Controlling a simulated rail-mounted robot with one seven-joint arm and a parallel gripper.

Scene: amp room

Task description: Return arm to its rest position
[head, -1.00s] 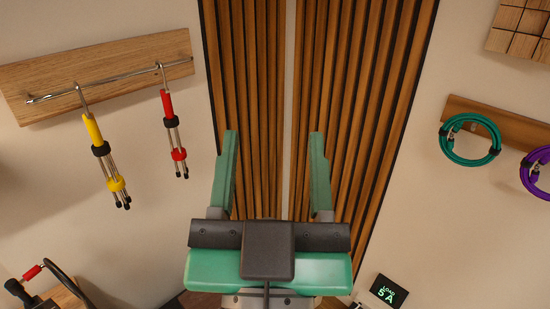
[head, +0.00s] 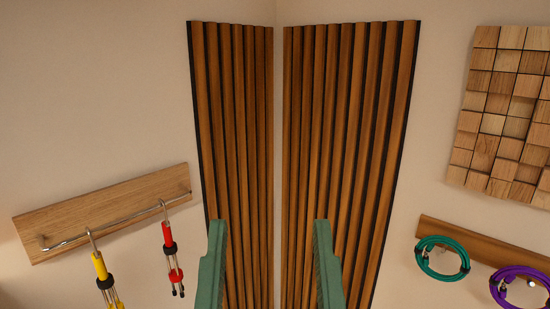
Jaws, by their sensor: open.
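My gripper (head: 272,245) shows at the bottom centre of the head view. Its two green fingers stand wide apart and point up the picture, with nothing between them. It is open and empty, in front of the wooden slat panels in the corner. The gripper's body and the rest of my arm are below the picture's edge and hidden.
At left, a wooden rack (head: 100,205) with a metal rail holds a yellow tool (head: 100,267) and a red tool (head: 168,236). At right, a green cable coil (head: 421,262) and a purple coil (head: 497,289) hang from a wooden strip (head: 480,245). A wood-block panel (head: 505,110) hangs above. Slat panels (head: 345,120) fill the corner.

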